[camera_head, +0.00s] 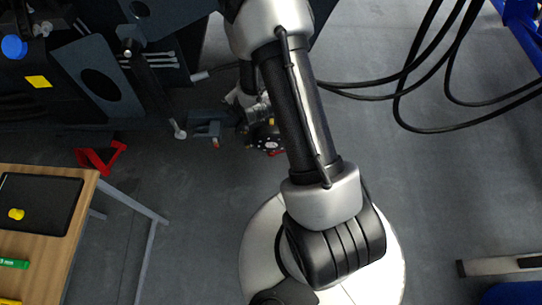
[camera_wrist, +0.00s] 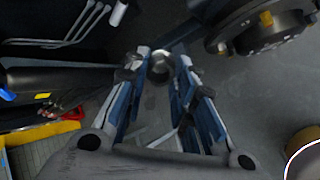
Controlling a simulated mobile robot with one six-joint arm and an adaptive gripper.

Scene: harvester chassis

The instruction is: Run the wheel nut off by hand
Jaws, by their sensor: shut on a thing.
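In the wrist view my gripper (camera_wrist: 160,72) has its two blue-padded fingers closed around a small round metal nut (camera_wrist: 160,66) at the fingertips. The nut shows as a grey ring between the tips. I cannot tell whether it is still on a stud, because what lies behind it is dark. In the head view my arm covers most of the gripper, and the nut cannot be made out.
A dark round hub-like part (camera_wrist: 265,28) with a yellow mark is at the wrist view's upper right. A dark chassis panel (camera_head: 100,85) fills the head view's upper left. A red stand (camera_head: 98,158) and wooden table (camera_head: 75,174) are below. Black cables (camera_head: 400,105) hang right.

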